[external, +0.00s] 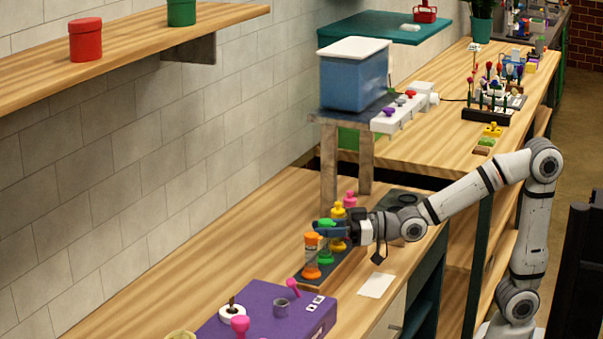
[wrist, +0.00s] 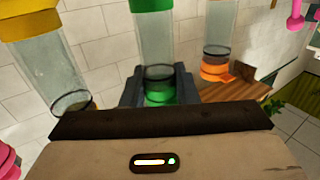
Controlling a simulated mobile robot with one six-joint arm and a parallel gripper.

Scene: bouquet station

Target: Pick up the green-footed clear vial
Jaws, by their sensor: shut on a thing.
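The green-footed clear vial (wrist: 153,42) has a green cap and a green foot, and it stands between my gripper's dark fingers in the wrist view. The vial's green foot (external: 326,257) also shows in the external view, between an orange vial (external: 311,255) and a yellow vial (external: 338,228). My gripper (external: 323,231) is shut on the green-footed vial, and its fingers (wrist: 158,85) are on either side of it near the foot in the wrist view. I cannot tell whether the vial's foot is clear of the dark rack (external: 323,279).
The orange vial (wrist: 217,42) and yellow vial (wrist: 48,72) stand close on both sides. A pink-topped vial (external: 350,199) is behind. A purple box (external: 265,322) with pegs lies in front. A white card (external: 376,285) lies right of the rack. The counter's left side is clear.

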